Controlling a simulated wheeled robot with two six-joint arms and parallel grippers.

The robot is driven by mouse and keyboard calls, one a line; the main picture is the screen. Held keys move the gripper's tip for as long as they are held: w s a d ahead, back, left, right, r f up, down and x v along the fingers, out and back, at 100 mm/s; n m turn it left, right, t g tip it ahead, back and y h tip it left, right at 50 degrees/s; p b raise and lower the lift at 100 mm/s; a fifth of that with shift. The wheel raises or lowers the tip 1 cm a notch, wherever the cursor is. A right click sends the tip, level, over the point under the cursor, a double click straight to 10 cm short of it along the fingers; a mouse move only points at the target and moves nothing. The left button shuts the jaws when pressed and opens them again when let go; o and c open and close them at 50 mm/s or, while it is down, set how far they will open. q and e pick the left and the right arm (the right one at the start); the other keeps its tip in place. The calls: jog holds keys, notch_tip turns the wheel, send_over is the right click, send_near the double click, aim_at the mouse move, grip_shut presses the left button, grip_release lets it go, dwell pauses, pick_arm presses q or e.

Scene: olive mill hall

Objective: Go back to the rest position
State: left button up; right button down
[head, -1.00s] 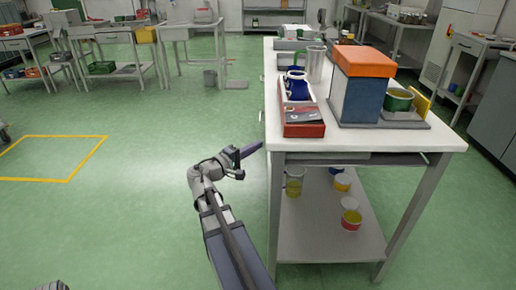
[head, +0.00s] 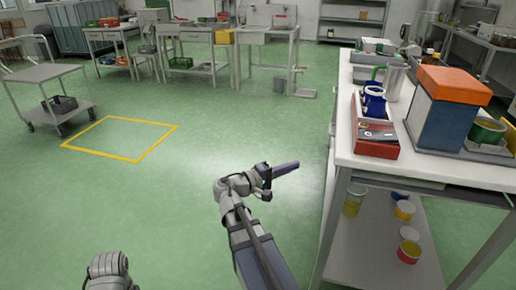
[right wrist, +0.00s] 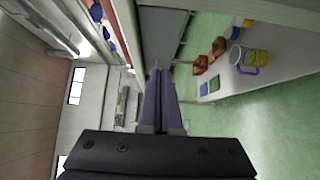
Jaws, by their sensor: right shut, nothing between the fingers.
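My right gripper (head: 287,169) is shut and empty, held over the green floor to the left of the white workbench (head: 346,130). Its purple fingers point right, toward the bench side, with a gap of floor showing between them in the picture. In the right wrist view the closed fingers (right wrist: 158,98) lie together in the middle with nothing held. Only a grey link of my left arm shows at the lower left of the head view; my left gripper is out of view.
The bench carries a red box (head: 377,146), a blue box with an orange lid (head: 443,108) and a clear jug (head: 395,80). Cups stand on its lower shelf. A yellow floor square (head: 120,139) and a grey trolley (head: 40,75) are at left. Floor between is clear.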

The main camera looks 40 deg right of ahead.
jog(key=w+a+f+n+t+y, duration=0.1)
jog(key=a+f+t+y, duration=0.1)
jog(key=a+f+y, duration=0.55)
jog(key=w+a+f+n+t+y, duration=0.1)
jog(key=a+f+n+y, duration=0.1)
jog(key=a+f, duration=0.95)
jog(key=s+a+f+n+g+y, duration=0.1)
jog(key=s+a+y, duration=0.25)
jog(key=a, duration=0.95)
jog(key=s+a+f+n+y, duration=0.1)
jog(key=s+a+f+y, duration=0.2)
jog(key=a, duration=0.9)
pick_arm(q)
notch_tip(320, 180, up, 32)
jog(key=p, duration=3.2)
pick_arm(e)
notch_tip(320, 180, up, 33)
jog(key=shift+y, duration=0.3)
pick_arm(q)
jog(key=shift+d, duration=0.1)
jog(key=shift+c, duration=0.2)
pick_arm(e)
jog(key=shift+w, duration=0.1)
